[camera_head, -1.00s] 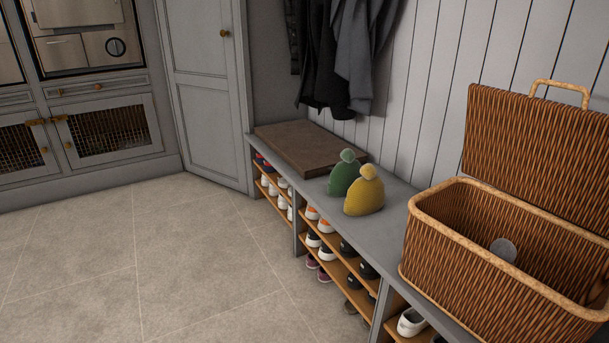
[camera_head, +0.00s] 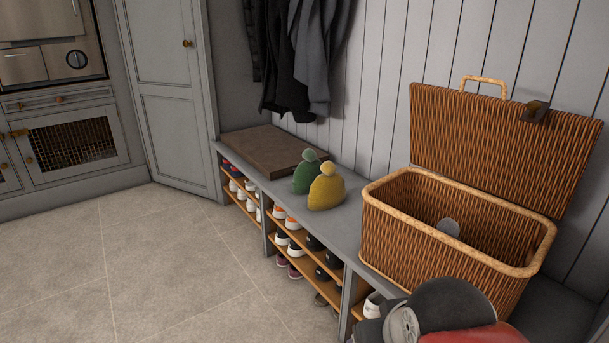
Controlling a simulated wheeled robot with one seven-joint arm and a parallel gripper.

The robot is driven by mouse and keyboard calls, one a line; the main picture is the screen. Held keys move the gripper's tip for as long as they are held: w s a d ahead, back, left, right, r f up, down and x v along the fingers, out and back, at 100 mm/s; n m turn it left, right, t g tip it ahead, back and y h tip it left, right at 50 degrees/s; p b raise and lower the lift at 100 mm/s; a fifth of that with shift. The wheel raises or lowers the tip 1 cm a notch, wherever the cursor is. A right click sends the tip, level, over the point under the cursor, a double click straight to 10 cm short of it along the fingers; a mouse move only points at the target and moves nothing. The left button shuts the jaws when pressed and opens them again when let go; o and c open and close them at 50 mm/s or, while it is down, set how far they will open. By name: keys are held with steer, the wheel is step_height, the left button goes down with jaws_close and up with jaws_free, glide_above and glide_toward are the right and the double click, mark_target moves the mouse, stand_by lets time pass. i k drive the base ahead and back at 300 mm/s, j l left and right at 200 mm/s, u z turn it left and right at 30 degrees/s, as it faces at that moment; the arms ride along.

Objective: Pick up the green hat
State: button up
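The green hat (camera_head: 305,178) stands upright on the grey bench, with a pale green pompom on top. The yellow hat (camera_head: 327,190) stands in front of it and hides part of its right side. The hats look close together; I cannot tell whether they touch. My gripper is not in view. A dark, grey and red rounded shape at the bottom right looks like part of my arm, well to the right of the hats.
An open wicker basket (camera_head: 395,219) with a raised lid stands on the bench right of the hats, a small grey round thing inside. A brown cushion (camera_head: 265,150) lies behind the hats. Shoes fill the shelves below. Dark coats (camera_head: 306,50) hang above. The floor at left is clear.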

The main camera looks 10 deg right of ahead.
mark_target(304, 174)
steer(key=i+j, duration=0.2)
steer(key=i, duration=0.25)
steer(key=i+j, duration=0.15)
steer(key=i, duration=0.3)
steer(key=i+j+z, duration=0.2)
steer(key=i+z, duration=0.15)
steer(key=i+j+z, duration=0.6)
steer(key=z, duration=0.45)
